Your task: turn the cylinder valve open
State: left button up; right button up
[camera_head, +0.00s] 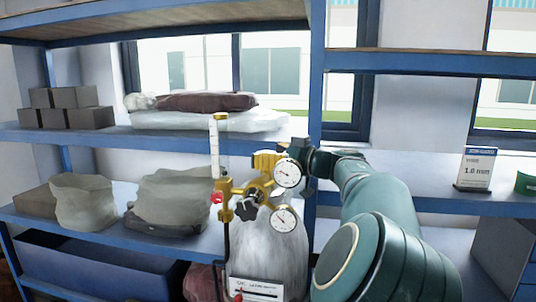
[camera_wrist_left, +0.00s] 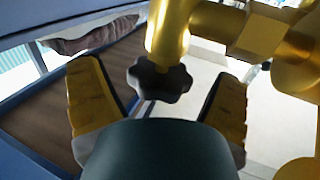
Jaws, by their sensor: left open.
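A pale grey cylinder (camera_head: 272,250) stands in front of the shelves. It carries a brass regulator (camera_head: 236,190) with two round gauges, an upper (camera_head: 288,172) and a lower (camera_head: 285,219). A black lobed knob (camera_head: 247,209) shows at the regulator's front. My left gripper (camera_head: 268,161), with yellow fingers, is at the upper gauge, partly hidden by it. In the left wrist view, its fingers (camera_wrist_left: 160,88) are open on either side of a black lobed knob (camera_wrist_left: 170,82) on a brass stem, with gaps on both sides. I cannot tell whether both views show the same knob. My right gripper is not in view.
A clear flow tube (camera_head: 214,145) and a red knob (camera_head: 216,198) are left of the gauges. Blue shelves hold grey boxes (camera_head: 90,117), bags (camera_head: 172,197) and a small sign (camera_head: 475,168). The shelf behind my arm is mostly clear.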

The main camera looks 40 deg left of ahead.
pick_arm(q)
jog(key=shift+c, duration=0.2)
jog(key=c, duration=1.2)
jog(key=shift+o, duration=0.2)
jog(key=shift+g, duration=0.3)
jog(key=n+g+h+p, duration=0.1)
jog(key=n+g, duration=0.1)
jog(key=n+g+h+p, duration=0.1)
jog(key=n+g, duration=0.1)
jog(key=g, duration=0.1)
jog(key=shift+w+g, duration=0.15)
jog(key=shift+g, duration=0.15)
jog(key=shift+n+g+h+p, duration=0.45)
jog(key=shift+n+g+h, duration=1.1)
jog(key=shift+g, duration=0.35)
jog(key=shift+n+h, duration=0.25)
